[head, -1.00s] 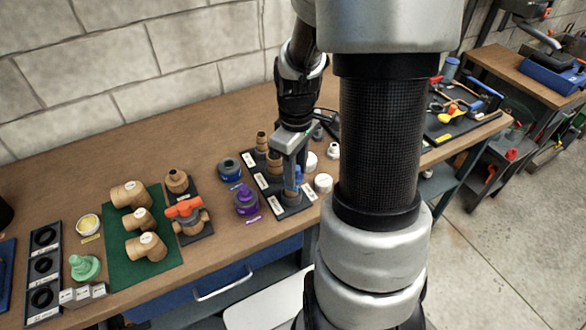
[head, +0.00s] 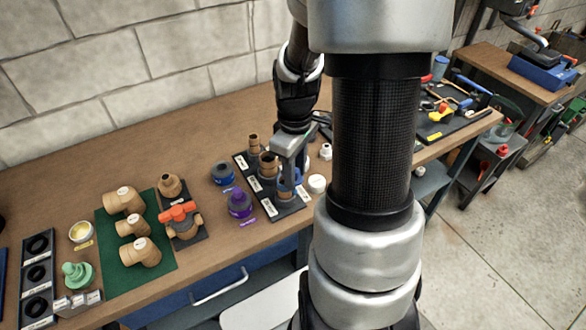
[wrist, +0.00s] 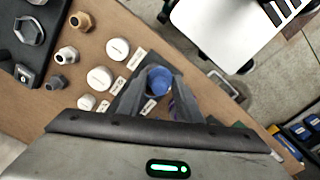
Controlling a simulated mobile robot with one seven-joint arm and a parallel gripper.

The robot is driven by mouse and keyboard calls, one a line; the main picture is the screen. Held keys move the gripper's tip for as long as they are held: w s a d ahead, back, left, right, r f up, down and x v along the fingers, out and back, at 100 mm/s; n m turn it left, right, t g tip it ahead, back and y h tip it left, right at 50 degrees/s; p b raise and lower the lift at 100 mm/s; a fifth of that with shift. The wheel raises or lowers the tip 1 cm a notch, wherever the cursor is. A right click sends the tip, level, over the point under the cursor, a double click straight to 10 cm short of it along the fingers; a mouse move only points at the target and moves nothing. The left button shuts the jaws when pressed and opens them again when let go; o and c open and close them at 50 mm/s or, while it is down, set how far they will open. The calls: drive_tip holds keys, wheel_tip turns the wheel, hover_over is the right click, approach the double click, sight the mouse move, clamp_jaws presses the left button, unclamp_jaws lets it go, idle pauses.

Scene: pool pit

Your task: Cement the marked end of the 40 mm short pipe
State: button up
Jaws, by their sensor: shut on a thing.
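My gripper (head: 287,174) is over the front pipe of a dark rack (head: 240,160). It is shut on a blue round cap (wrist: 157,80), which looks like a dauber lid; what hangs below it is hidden. Three brown short pipes stand upright in the rack: one at the back (head: 253,143), one in the middle (head: 268,162) and one at the front (head: 283,194), right below the blue cap. I cannot tell whether cap and pipe touch. The size labels and any end mark are too small to read. A blue can (head: 223,174) with a dark top stands left of the rack.
A purple can (head: 240,204) stands close to the rack's left. White caps (head: 316,184) stand to its right. Brown fittings lie on a green mat (head: 165,265), with an orange-handled valve (head: 180,215) beside it. Bare bench lies behind the blue can.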

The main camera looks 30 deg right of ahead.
drive_tip(key=shift+r+p, duration=2.9)
drive_tip(key=shift+r, duration=0.7)
